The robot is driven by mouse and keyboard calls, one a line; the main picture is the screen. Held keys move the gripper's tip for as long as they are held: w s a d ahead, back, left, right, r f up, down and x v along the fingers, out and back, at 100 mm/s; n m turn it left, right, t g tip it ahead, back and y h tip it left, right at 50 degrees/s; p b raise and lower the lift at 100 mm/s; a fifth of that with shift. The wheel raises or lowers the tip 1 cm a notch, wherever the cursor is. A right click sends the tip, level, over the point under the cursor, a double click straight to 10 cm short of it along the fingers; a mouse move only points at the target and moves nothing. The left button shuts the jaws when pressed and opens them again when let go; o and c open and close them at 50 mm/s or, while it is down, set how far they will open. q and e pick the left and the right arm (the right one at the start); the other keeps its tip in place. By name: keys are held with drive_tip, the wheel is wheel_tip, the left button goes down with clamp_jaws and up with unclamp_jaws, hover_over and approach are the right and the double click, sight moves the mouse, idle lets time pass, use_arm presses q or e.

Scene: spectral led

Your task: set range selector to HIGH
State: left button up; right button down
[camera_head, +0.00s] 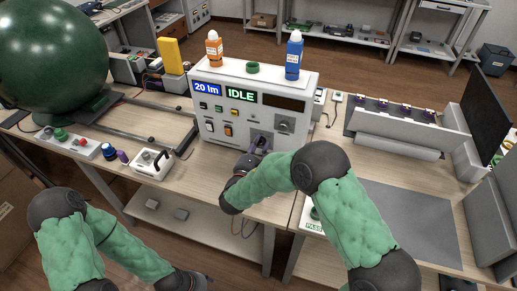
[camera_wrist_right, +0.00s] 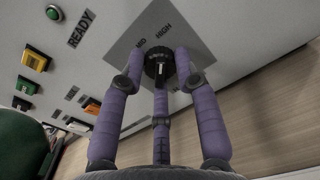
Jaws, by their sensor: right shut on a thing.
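The range selector is a dark round knob (camera_wrist_right: 158,68) on a grey plate (camera_wrist_right: 206,38) with the printed words MID and HIGH near it in the right wrist view. A pale mark shows on the knob, but I cannot tell for sure which label it points at. My right gripper (camera_wrist_right: 160,58) has its purple fingers shut around the knob. In the head view my right gripper (camera_head: 259,144) is at the lower front of the white control box (camera_head: 215,98), and it hides the knob. Only the wrist of my left arm shows at the bottom edge, without its fingers.
An orange bottle (camera_head: 214,50), a green ring (camera_head: 252,68) and a blue bottle (camera_head: 293,58) stand on top. A big green sphere (camera_head: 50,50) is at left, a grey mat (camera_head: 410,220) at right.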

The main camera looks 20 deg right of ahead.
drive_tip(key=shift+s+f+m, duration=0.2)
drive_tip(key=shift+f+m, duration=0.3)
drive_tip(key=shift+f, duration=0.05)
drive_tip(key=c, duration=1)
unclamp_jaws()
drive_tip(key=shift+o, duration=0.4)
drive_tip(key=shift+w, duration=0.1)
drive_tip(key=shift+r, duration=0.3)
drive_tip(key=shift+a, duration=0.15)
drive_tip(key=v, duration=1.2)
